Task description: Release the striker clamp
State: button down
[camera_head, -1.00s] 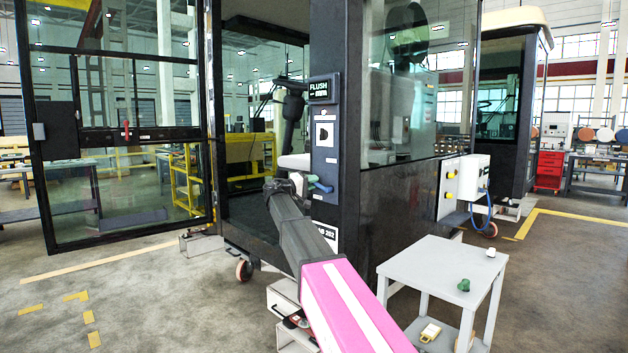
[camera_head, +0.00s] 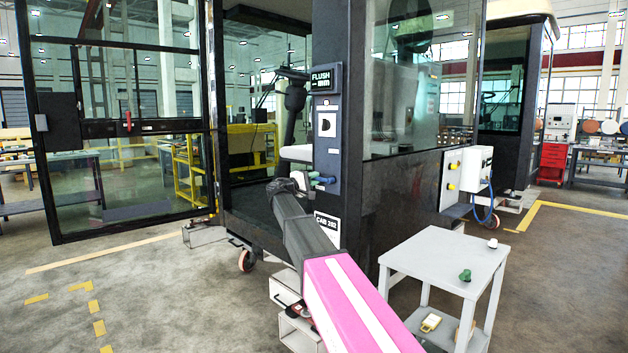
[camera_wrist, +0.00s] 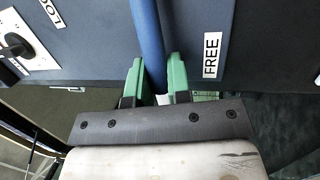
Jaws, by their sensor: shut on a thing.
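The striker clamp's blue lever (camera_wrist: 148,35) shows in the wrist view, between a partly cut-off "LOC..." label (camera_wrist: 52,12) on the left and a "FREE" label (camera_wrist: 212,55) on the right, nearer to "FREE". My gripper (camera_wrist: 160,75) has green fingers shut on the lever, one on each side. The head view shows the blue lever (camera_head: 327,181) at the lower part of the cab's door post panel (camera_head: 328,150), with my gripper (camera_head: 314,176) at it. The clamp's jaws and striker cannot be made out.
A "FLUSH" display (camera_head: 320,79) sits above the panel. The glazed cab door (camera_head: 122,215) stands wide open at left. A grey trolley table (camera_head: 440,250) with small items stands close at right of my arm. The left floor is mostly clear.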

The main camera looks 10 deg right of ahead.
jog(key=shift+f, duration=0.1)
jog(key=c, duration=1.1)
grip_release()
jog(key=shift+a, duration=0.1)
jog(key=v, duration=1)
jog(key=shift+s+a, duration=0.2)
jog(key=shift+a, duration=0.1)
jog(key=shift+f, duration=0.1)
